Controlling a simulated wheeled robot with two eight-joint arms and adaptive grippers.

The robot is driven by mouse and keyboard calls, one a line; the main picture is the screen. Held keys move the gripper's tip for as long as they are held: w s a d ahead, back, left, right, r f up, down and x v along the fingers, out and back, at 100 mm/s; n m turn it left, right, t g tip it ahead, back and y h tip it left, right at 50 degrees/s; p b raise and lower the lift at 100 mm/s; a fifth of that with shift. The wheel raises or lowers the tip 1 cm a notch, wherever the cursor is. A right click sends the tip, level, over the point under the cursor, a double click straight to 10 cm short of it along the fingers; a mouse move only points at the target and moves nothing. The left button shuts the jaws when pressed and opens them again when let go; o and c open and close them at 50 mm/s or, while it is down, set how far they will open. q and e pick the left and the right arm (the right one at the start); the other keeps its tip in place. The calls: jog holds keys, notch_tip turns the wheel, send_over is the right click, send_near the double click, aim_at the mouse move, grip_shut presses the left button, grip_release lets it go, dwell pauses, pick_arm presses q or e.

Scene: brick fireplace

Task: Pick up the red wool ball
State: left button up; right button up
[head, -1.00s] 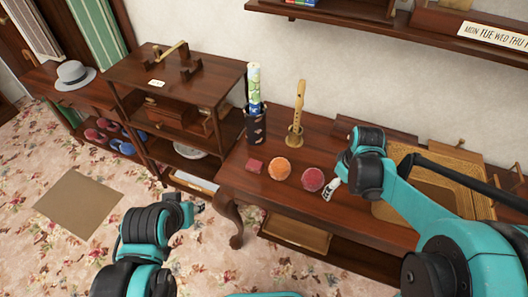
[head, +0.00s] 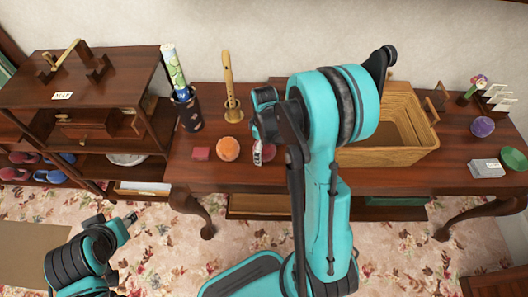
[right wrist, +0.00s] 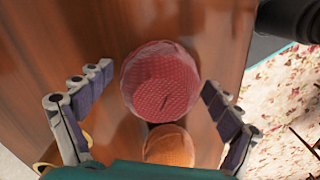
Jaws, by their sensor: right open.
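The red wool ball (right wrist: 160,82) lies on the dark wooden table, seen from above between the fingers of my right gripper (right wrist: 156,78) in the right wrist view. The fingers are spread on both sides of it, with gaps.
Behind stand a recorder on a stand (head: 229,85) and a dark holder with rolls (head: 187,110). A wicker basket (head: 385,157) is at the right. Farther right are a purple ball (head: 482,127) and grey box (head: 487,168).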

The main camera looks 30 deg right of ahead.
jog(key=c, duration=1.2)
jog(key=shift+c, duration=0.2)
jog(key=shift+r, duration=0.15)
